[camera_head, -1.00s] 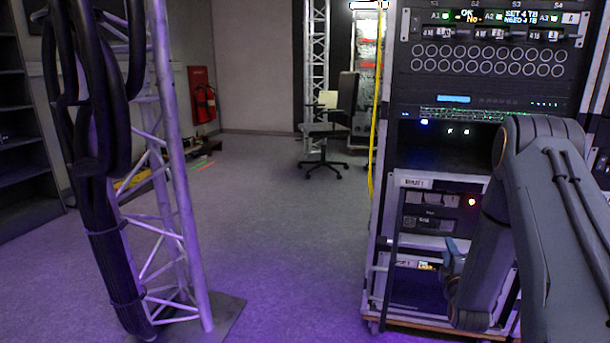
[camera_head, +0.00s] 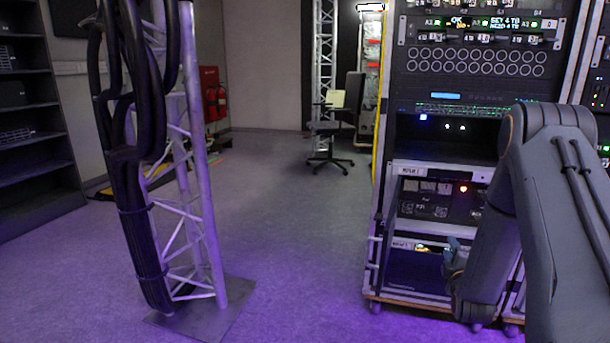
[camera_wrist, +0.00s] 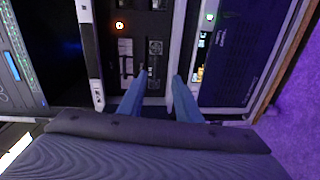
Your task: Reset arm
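My arm reaches down at the right of the head view, folded in front of the equipment rack (camera_head: 474,86). My gripper (camera_head: 452,257) is small and partly hidden behind my own arm there, low in front of the rack. In the wrist view my gripper (camera_wrist: 158,82) shows two bluish fingers apart with nothing between them. The rack's front panels (camera_wrist: 140,20) lie beyond the fingertips, seen turned sideways. I cannot tell the exact gap between fingertips and panels.
A metal truss (camera_head: 205,190) with thick black cables (camera_head: 135,200) stands at left on a floor plate (camera_head: 235,300). An office chair (camera_head: 328,130) stands at the back. Dark shelves (camera_head: 35,150) line the left wall. The floor (camera_head: 290,220) between truss and rack is clear.

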